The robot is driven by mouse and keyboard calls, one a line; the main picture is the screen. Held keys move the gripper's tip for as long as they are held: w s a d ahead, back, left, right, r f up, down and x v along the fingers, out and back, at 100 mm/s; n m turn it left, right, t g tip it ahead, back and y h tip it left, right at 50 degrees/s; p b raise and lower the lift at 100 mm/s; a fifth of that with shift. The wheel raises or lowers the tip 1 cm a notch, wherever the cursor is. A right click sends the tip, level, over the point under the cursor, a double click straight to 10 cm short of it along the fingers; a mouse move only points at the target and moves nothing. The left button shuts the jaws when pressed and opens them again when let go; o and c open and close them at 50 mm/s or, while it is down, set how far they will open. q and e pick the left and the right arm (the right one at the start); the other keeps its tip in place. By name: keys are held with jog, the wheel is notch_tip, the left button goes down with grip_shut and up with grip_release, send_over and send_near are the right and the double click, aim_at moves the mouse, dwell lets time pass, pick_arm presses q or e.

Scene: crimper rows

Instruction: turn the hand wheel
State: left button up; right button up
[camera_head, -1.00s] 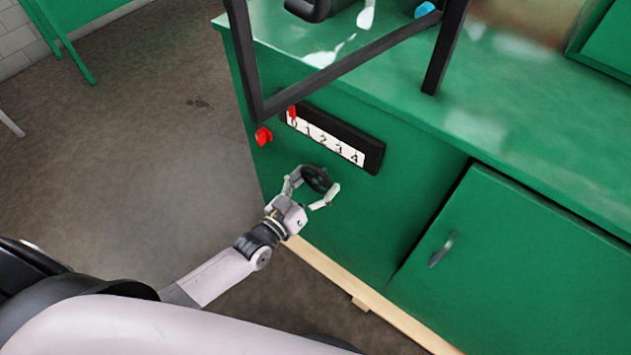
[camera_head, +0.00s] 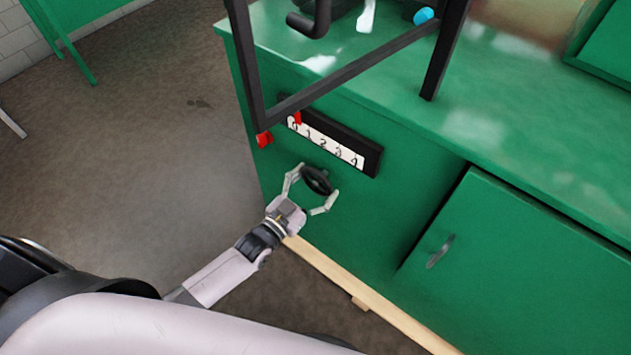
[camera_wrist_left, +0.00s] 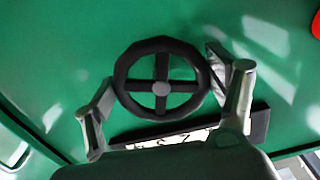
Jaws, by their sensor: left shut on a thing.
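The black hand wheel (camera_head: 317,180) sits on the green cabinet front, below a number scale. My left gripper (camera_head: 314,183) is shut on the wheel, with one finger on each side of its rim. In the left wrist view the wheel (camera_wrist_left: 161,88) shows face-on, with a grey hub and crossed spokes, between the two fingers. The white scale plate (camera_head: 325,142) has a black surround and carries the numbers 0 to 4. A red pointer (camera_head: 297,118) stands close to the 0, a little to its right. My right gripper is out of view.
A red knob (camera_head: 264,139) sits left of the scale. A black frame (camera_head: 350,70) rises over the green worktop (camera_head: 510,125). A cabinet door with a handle (camera_head: 440,251) is at right. Open floor (camera_head: 150,150) lies at left.

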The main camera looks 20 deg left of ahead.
pick_arm(q)
jog(key=m+p, duration=0.1)
jog(key=m, duration=0.4)
jog(key=shift+a+m, duration=0.15)
jog(key=shift+m, duration=0.15)
jog(key=m, duration=0.5)
jog(key=shift+w+r, duration=0.1)
jog(key=m+b, duration=0.1)
jog(key=m, duration=0.3)
jog(key=shift+a+m, duration=0.1)
jog(key=shift+m, duration=0.3)
jog(key=shift+r+m+b, duration=0.15)
jog(key=shift+m+b, duration=0.6)
jog(key=shift+m, duration=1.25)
jog(key=o, duration=1.2)
jog(key=shift+r, duration=0.1)
jog(key=shift+c, duration=0.2)
